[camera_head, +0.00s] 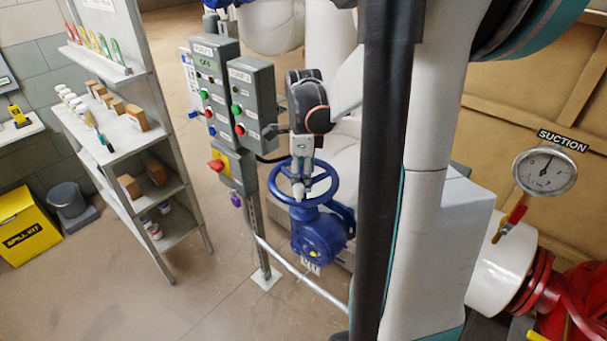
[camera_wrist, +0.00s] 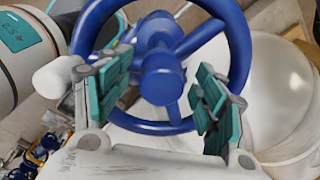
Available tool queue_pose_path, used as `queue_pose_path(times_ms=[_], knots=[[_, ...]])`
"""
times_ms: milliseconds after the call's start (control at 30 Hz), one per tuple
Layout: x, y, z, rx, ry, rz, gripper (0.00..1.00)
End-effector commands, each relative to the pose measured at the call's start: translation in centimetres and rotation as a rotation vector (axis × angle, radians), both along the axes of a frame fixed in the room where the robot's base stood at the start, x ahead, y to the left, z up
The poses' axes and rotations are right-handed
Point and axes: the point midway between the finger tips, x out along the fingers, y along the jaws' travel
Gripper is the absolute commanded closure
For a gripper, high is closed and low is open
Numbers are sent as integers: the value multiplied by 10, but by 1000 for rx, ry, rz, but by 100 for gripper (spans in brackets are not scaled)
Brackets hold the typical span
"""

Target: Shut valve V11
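A blue handwheel (camera_head: 335,186) sits on a blue valve body (camera_head: 318,236) right of the control post in the head view. A small pale tag (camera_head: 311,267) below it is too small to read, so I cannot confirm V11. My gripper (camera_head: 303,188) is over the wheel. In the wrist view the handwheel (camera_wrist: 240,55) fills the upper middle, with its hub and spokes facing me. My gripper (camera_wrist: 162,80) is open there, its teal-padded fingers on either side of the hub. Nothing is gripped; whether a finger touches the rim or spokes, I cannot tell.
Control boxes (camera_head: 250,105) with buttons and a red-yellow switch (camera_head: 218,166) stand just left of the wheel. A low rail (camera_head: 300,272) runs below. A shelf (camera_head: 125,140) and yellow spill kit (camera_head: 28,225) are left.

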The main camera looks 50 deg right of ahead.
Motion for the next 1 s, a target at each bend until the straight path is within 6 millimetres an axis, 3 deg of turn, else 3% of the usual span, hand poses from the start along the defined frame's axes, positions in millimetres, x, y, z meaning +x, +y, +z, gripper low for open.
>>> queue_pose_path(times_ms=[567, 1000], knots=[[1, -1, 64, 0, 0, 0, 43], [1, 0, 65, 0, 0, 49, 43]])
